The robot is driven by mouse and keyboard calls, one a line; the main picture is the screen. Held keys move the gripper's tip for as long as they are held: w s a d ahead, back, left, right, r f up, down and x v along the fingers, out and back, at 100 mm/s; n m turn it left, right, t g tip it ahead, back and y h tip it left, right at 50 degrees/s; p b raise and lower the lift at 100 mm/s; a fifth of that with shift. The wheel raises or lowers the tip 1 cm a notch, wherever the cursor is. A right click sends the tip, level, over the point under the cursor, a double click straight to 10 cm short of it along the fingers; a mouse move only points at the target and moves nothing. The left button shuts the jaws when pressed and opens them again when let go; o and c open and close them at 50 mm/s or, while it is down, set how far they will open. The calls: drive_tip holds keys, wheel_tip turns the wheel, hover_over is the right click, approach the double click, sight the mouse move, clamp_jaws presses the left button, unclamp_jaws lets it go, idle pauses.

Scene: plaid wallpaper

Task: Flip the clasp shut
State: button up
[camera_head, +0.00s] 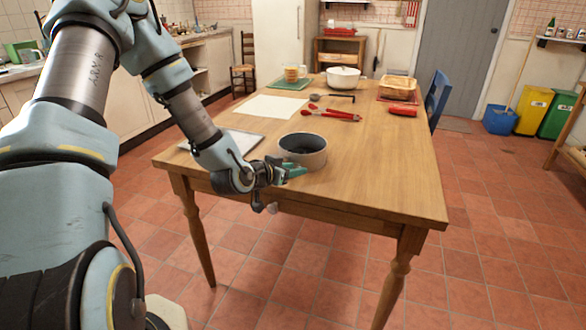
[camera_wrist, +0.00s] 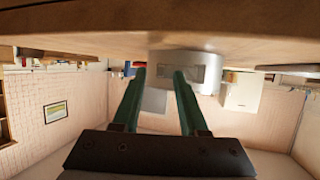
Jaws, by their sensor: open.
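A round, pale metal cake tin (camera_head: 315,159) with a dark inside stands upright on the near edge of the wooden table (camera_head: 390,170). In the upside-down wrist view, the tin (camera_wrist: 211,62) shows its side wall beyond my fingertips. A grey rectangular patch (camera_wrist: 200,74) on that wall looks like the clasp. It is partly behind the right finger, and I cannot tell its position. My gripper (camera_head: 294,170) is at the tin's near left side, with green fingers pointing towards it. In the wrist view, the gripper (camera_wrist: 159,76) is open, with nothing between its fingers. Contact with the tin is unclear.
Red-handled tongs (camera_head: 330,114), a white pot (camera_head: 343,78) and a basket (camera_head: 397,86) on a tray lie farther back. A pale sheet (camera_head: 275,108) and a grey flat item (camera_head: 240,140) lie left. The table's right front is clear.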

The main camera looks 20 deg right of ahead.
clamp_jaws()
idle(0.3)
idle(0.4)
